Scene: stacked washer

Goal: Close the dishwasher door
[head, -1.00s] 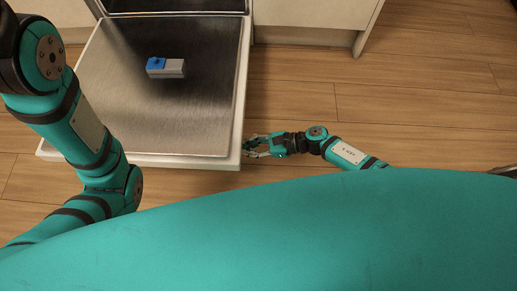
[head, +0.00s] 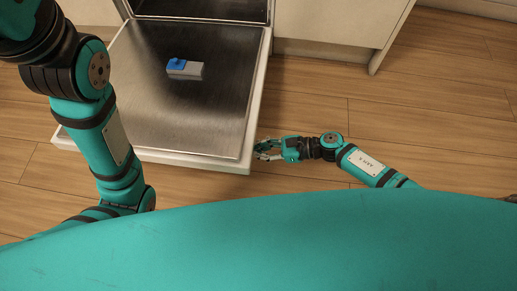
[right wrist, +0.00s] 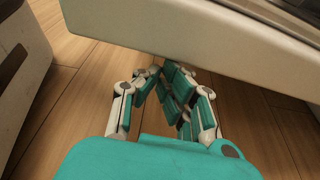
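The dishwasher door (head: 95,141) is folded down flat, its metal inner face up and its pale rim toward me. My right gripper (head: 262,149) is low beside the door's front right corner, with its fingers apart. In the right wrist view my right gripper (right wrist: 162,72) points at the pale edge of the door (right wrist: 190,40); its fingertips are close to or under that edge, and contact cannot be told. It holds nothing visible. My left arm crosses the left side of the head view; its gripper is out of frame.
A small blue and grey box (head: 186,69) sits on the door's inner face. A pale cabinet (head: 335,22) with a leg stands right of the dishwasher opening. The wood floor (head: 430,120) to the right is clear.

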